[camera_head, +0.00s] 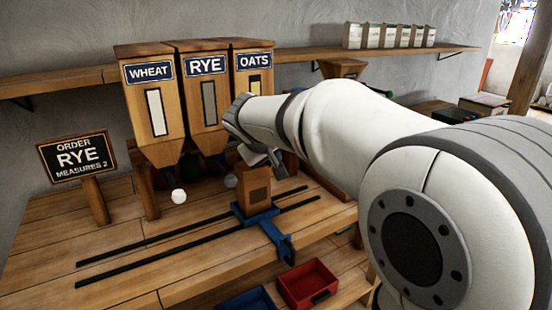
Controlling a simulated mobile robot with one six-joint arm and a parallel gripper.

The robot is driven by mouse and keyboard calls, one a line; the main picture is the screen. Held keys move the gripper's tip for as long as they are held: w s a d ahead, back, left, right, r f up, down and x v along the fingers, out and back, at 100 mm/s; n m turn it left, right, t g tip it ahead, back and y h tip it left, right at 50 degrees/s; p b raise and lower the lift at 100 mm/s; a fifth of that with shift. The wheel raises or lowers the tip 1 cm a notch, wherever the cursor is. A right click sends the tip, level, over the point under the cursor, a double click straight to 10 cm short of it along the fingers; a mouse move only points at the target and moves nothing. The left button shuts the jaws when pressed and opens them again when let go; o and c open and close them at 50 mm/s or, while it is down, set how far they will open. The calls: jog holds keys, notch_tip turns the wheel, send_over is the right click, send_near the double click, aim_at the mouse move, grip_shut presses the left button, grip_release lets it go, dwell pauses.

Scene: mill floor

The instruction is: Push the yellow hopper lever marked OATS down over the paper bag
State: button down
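The hopper marked OATS (254,65) is the rightmost of three wooden hoppers. My arm covers its lower part, and no yellow lever shows. A brown paper bag (257,196) stands upright on a blue carriage (262,217) on the rails, below the hoppers. My gripper (262,158) is just above and behind the bag in the picture, close to the hopper outlets. Its dark fingers are small and partly hidden, so I cannot tell whether it is open or touching anything.
The WHEAT hopper (152,95) has a white knob (179,196) below it. A grey knob (231,180) shows below the RYE hopper (205,95). The order board (77,157) reads RYE, MEASURES 2. A red bin (308,284) and blue bin (247,300) sit below.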

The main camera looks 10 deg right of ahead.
jog(key=shift+r+p, duration=0.45)
jog(key=shift+r, duration=0.45)
jog(key=shift+r, duration=0.1)
notch_tip(320, 180, up, 5)
jog(key=p, duration=0.3)
jog(key=s+f+m+g+y, duration=0.1)
jog(key=s+f, duration=0.4)
jog(key=s, duration=0.4)
jog(key=s+f+m+g+y, duration=0.1)
jog(key=s+f+g+y, duration=0.1)
jog(key=s+f, duration=0.4)
jog(key=s+f+m+g+y, duration=0.1)
jog(key=s+f, duration=0.5)
jog(key=s, duration=0.6)
jog(key=shift+s+d+g+y, duration=0.15)
jog(key=shift+d+g+y, duration=0.2)
jog(key=shift+g, duration=0.35)
